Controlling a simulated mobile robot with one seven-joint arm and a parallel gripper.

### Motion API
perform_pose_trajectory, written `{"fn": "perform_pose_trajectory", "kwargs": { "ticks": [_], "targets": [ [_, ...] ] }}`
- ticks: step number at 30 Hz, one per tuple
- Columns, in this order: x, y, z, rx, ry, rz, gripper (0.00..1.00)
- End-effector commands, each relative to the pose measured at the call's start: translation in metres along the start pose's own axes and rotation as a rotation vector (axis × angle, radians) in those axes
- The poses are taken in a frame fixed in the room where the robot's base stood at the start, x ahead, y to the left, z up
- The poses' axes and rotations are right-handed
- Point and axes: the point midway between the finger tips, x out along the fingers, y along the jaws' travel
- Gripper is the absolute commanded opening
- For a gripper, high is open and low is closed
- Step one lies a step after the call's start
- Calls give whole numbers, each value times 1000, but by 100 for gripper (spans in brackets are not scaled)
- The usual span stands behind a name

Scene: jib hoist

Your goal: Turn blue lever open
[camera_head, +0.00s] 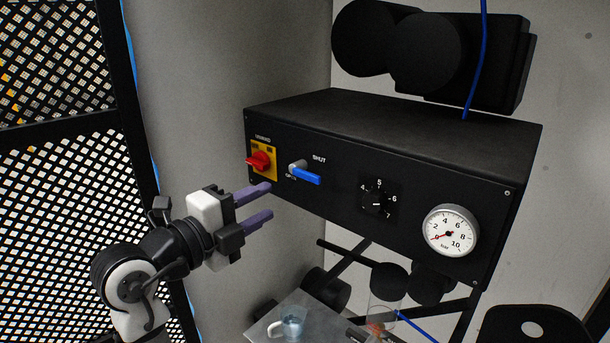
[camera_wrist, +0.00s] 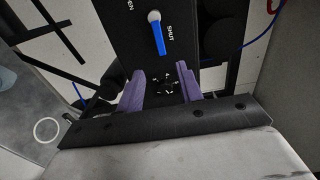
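The blue lever (camera_head: 307,175) sits on the front of a black control box, on a pale round hub. It points right in the head view, with the SHUT label above it and the OPEN label, partly covered, below its hub. My gripper (camera_head: 269,202) is open and empty, its purple fingers apart, left of and below the lever in the picture. In the wrist view the lever (camera_wrist: 160,39) lies beyond the fingertips (camera_wrist: 161,76), roughly in line with the gap between them. No finger appears to touch it.
A red switch (camera_head: 259,162) on a yellow plate is left of the lever. A numbered dial (camera_head: 377,203) and a pressure gauge (camera_head: 451,231) are to its right. A perforated black panel (camera_head: 60,200) stands at left. A mug (camera_head: 291,324) stands below the box.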

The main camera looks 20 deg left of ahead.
Motion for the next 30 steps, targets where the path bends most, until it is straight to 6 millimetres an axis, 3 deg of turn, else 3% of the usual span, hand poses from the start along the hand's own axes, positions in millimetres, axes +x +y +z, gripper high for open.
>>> {"fn": "perform_pose_trajectory", "kwargs": {
  "ticks": [9,15,21,30],
  "targets": [
    [69,-4,0,-5,2,1,36],
    [101,-3,0,-5,-1,-1,36],
    [115,-1,0,-2,-3,-2,36],
    [116,-1,0,-2,-3,-2,35]
  ]
}}
